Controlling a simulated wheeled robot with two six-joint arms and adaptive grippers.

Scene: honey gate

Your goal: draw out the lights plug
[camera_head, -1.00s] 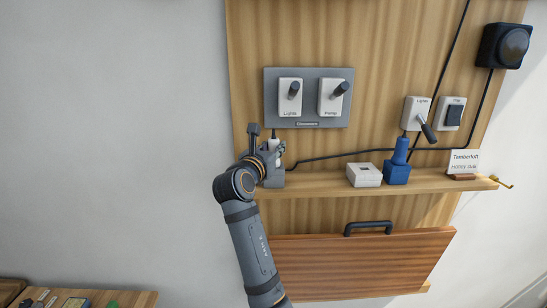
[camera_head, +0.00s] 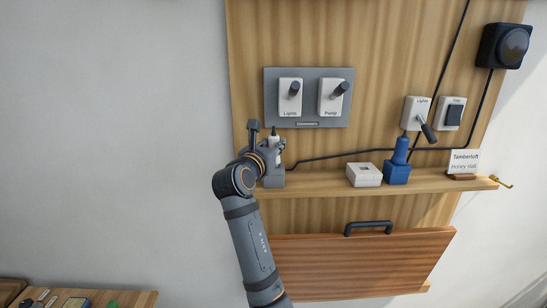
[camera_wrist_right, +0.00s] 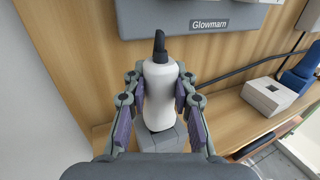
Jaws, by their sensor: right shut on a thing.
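A white plug (camera_wrist_right: 160,88) with a dark cable end stands upright at the grey socket block (camera_wrist_right: 160,140), at the left end of the shelf. My right gripper (camera_wrist_right: 160,108) has a finger on each side of the plug and is shut on it. In the head view this gripper (camera_head: 268,152) covers part of the plug (camera_head: 274,144) above the grey block (camera_head: 274,180). The plug's lower end meets the block; its prongs are hidden. No lettering shows on the plug. My left gripper is out of view.
A blue plug (camera_head: 401,150) stands in a blue socket (camera_head: 397,175), beside an empty white socket box (camera_head: 364,176). A grey panel (camera_head: 308,122) with levers marked Lights and Pump hangs above. A black cable (camera_head: 330,156) runs along the board behind the shelf (camera_head: 320,186).

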